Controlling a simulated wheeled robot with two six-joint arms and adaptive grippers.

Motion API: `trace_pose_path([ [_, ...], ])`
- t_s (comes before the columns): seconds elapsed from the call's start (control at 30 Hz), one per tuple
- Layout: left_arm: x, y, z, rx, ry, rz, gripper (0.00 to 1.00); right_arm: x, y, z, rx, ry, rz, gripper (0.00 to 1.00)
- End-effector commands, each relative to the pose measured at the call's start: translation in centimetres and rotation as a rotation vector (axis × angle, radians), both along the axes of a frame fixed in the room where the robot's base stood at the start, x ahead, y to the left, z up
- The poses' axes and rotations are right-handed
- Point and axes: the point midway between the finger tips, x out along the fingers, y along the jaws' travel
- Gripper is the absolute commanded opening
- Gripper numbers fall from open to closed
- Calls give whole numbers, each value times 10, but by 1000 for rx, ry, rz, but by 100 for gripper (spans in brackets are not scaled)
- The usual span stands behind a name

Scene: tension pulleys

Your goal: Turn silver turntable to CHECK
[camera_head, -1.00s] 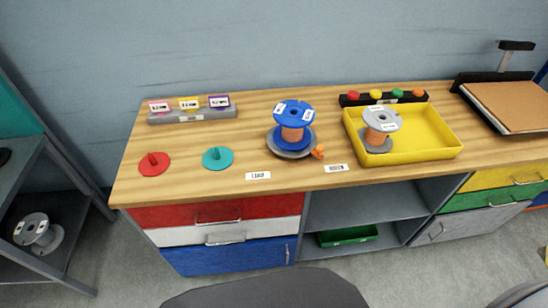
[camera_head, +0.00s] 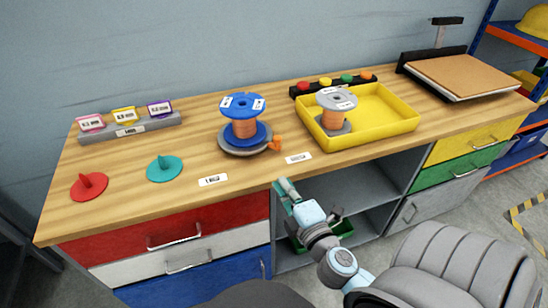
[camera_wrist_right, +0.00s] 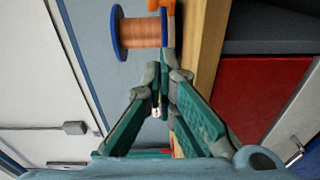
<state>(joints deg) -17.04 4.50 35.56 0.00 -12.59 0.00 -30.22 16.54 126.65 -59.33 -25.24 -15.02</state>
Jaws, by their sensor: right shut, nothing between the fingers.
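The silver turntable (camera_head: 243,153) is a grey disc on the wooden bench, with a blue spool of copper wire (camera_head: 244,127) standing upright on it. An orange tab (camera_head: 275,143) sticks out at its right edge. Two white labels lie in front: the left one (camera_head: 212,180) seems to read LOAD; the right one (camera_head: 298,158) is too small to read surely. The tab is closer to the right label. My right gripper (camera_head: 282,184) is shut and empty at the bench's front edge, apart from the turntable. The right wrist view shows its closed fingertips (camera_wrist_right: 165,65) and the spool (camera_wrist_right: 140,33).
A yellow tray (camera_head: 400,125) holds a grey spool (camera_head: 336,105) to the right. A red disc (camera_head: 90,186) and a teal disc (camera_head: 164,168) lie left. A button bar (camera_head: 335,84) stands behind the tray. A grey chair (camera_head: 450,265) stands at lower right.

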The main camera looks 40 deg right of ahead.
Motion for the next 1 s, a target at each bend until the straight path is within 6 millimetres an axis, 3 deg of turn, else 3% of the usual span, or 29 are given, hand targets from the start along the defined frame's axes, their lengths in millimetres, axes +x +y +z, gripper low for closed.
trace_pose_path([
  [0.47,-2,1,12,1,4,-1,28,93,-26,-2,3,1,0,0],
  [0.7,-3,2,6,2,4,0,28,107,-53,-5,5,2,1,0],
  [1.0,-3,2,6,2,4,0,28,109,-57,-5,8,3,1,0],
])
